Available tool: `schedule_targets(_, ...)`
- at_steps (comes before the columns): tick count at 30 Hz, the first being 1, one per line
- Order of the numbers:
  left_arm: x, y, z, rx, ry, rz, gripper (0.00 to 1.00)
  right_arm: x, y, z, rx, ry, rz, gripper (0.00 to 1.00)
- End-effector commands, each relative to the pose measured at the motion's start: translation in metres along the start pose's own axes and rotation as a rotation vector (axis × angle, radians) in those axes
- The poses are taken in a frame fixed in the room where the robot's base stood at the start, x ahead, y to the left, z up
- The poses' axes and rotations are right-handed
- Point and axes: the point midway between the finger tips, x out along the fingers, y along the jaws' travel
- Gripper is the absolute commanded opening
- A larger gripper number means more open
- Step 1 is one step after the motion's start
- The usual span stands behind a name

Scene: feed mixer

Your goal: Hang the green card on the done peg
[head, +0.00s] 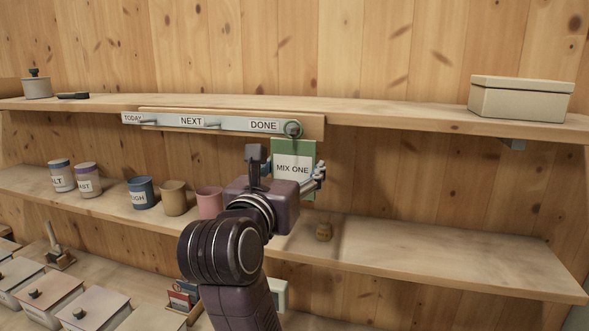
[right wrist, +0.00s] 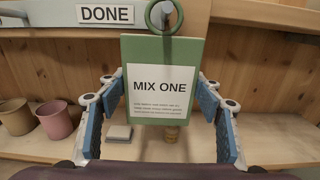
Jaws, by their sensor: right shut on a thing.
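The green card (head: 296,147) carries a white "MIX ONE" label and has a green ring (head: 292,129) on top. In the right wrist view the card (right wrist: 160,50) faces me, upright. My right gripper (head: 289,173) is shut on the card, with blue-padded fingers at its left and right sides. The ring is at the board's right part, beside the "DONE" label (head: 263,126), where it overlaps the done peg's place. I cannot tell whether the peg passes through the ring. My left gripper is not in view.
The peg board (head: 170,122) runs along the upper shelf's edge, with pegs after "TODAY" and "NEXT". A beige box (head: 521,97) stands on the upper shelf. Cups, including a pink one (head: 209,202), and a small brown object (head: 323,231) are on the lower shelf.

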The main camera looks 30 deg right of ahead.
Motion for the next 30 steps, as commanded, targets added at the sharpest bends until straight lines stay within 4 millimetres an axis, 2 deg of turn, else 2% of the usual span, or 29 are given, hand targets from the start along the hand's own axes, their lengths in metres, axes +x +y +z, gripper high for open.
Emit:
schedule_targets(8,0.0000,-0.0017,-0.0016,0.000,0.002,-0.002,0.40,0.0000,-0.0002,0.0002,0.000,0.000,0.000,0.36)
schedule_targets(9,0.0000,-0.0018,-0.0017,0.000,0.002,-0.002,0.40,0.0000,-0.0002,0.0001,0.000,0.000,0.000,0.61)
schedule_targets(15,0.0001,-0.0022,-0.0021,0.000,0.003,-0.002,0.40,0.0000,-0.0001,0.0001,0.000,0.000,0.000,0.80)
schedule_targets(30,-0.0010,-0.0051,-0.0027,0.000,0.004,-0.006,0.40,0.0002,-0.0010,0.0008,0.000,0.000,0.000,0.80)
